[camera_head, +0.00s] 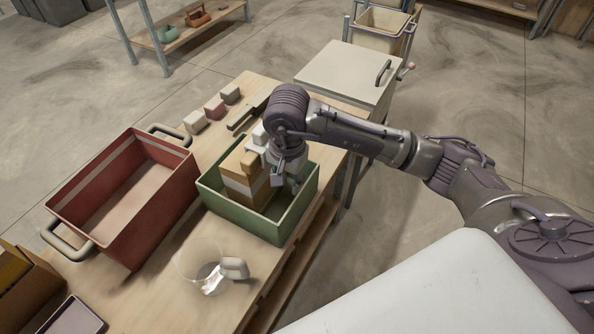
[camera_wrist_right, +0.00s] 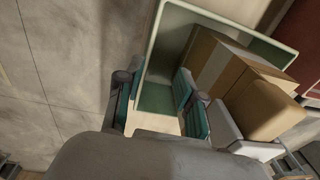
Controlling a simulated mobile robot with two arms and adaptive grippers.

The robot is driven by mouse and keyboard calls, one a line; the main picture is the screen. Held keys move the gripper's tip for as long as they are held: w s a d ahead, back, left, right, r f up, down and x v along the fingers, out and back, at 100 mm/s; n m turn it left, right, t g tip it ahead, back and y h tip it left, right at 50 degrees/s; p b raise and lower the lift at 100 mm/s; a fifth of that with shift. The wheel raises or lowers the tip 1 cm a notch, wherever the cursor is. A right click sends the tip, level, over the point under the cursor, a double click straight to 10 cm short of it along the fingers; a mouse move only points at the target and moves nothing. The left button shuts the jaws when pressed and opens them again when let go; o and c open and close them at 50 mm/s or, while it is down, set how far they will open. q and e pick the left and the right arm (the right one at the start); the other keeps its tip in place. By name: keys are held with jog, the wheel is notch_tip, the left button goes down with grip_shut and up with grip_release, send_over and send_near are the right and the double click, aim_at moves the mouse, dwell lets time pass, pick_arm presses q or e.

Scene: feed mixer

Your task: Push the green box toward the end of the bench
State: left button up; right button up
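The green box (camera_head: 267,223) stands on the wooden bench (camera_head: 150,285), with brown cartons (camera_head: 240,180) in its left part. It also shows in the right wrist view (camera_wrist_right: 159,97). My right gripper (camera_head: 286,178) points down at the box's right side. In the right wrist view, my right gripper (camera_wrist_right: 155,95) has its two teal-padded fingers apart, one at the box's outer side and one over its inside, with the side wall between them. I cannot tell whether the fingers touch the wall. My left gripper is not in view.
A red crate (camera_head: 118,258) with handles stands left of the green box. A clear jug (camera_head: 205,268) stands in front of it. Small blocks (camera_head: 214,108) and a dark tool (camera_head: 243,118) lie behind. A pale lidded bin (camera_head: 345,72) stands at the bench's far end.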

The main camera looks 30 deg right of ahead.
aim_at(301, 199)
jog(key=shift+w+d+r+h, duration=0.15)
jog(key=shift+d+h, duration=0.15)
jog(key=shift+d, duration=0.4)
jog(key=shift+w+d+r+h, duration=0.15)
jog(key=shift+d+h, duration=0.15)
jog(key=shift+d, duration=0.35)
jog(key=shift+f, duration=0.3)
jog(key=f+p, duration=0.1)
jog(key=f, duration=0.3)
jog(key=d+f+p, duration=0.1)
jog(key=f, duration=0.3)
jog(key=w+f+p, duration=0.1)
jog(key=f, duration=0.4)
jog(key=shift+d+p, duration=0.3)
jog(key=shift+p, duration=0.05)
grip_shut()
